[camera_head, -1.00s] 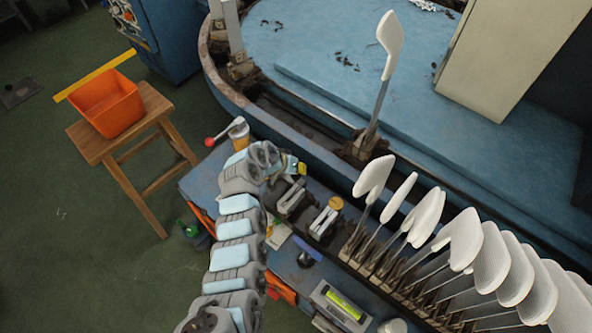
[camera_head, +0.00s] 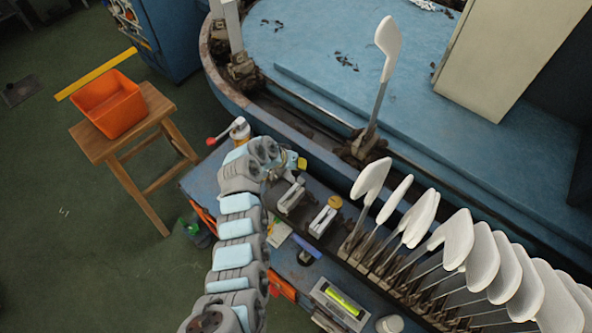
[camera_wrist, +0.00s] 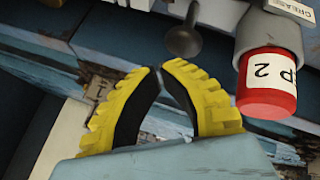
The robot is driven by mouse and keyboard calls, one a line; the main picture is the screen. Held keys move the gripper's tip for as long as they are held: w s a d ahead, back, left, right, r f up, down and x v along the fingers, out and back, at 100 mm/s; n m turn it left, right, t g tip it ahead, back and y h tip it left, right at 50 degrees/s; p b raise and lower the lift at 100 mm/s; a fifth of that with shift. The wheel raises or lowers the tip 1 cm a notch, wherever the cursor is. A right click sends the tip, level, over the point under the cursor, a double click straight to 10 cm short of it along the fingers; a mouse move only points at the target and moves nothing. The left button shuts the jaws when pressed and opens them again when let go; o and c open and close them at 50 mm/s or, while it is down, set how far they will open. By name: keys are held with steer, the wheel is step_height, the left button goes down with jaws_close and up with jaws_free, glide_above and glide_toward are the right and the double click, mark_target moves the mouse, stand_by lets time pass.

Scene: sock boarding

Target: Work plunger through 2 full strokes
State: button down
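A dark grey round knob on a stem (camera_wrist: 184,38), which looks like a plunger, is at the top middle of the wrist view. My gripper (camera_wrist: 160,68) has yellow ribbed fingers with black inner faces. Their tips nearly meet just below the knob in the picture, with nothing seen between them. I cannot tell whether they touch the knob.
A row of white sock boards (camera_head: 440,235) stands along the machine's edge, with one upright board (camera_head: 388,40) farther back. Clamp-like blocks (camera_head: 291,197) sit on the bench close to my gripper. An orange bin (camera_head: 117,105) is on a wooden stool (camera_head: 95,145) at left.

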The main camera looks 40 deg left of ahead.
mark_target(299, 171)
steer(key=shift+r, duration=0.15)
steer(key=shift+r+p, duration=1.55)
steer(key=shift+r, duration=0.85)
steer(key=shift+f, duration=0.1)
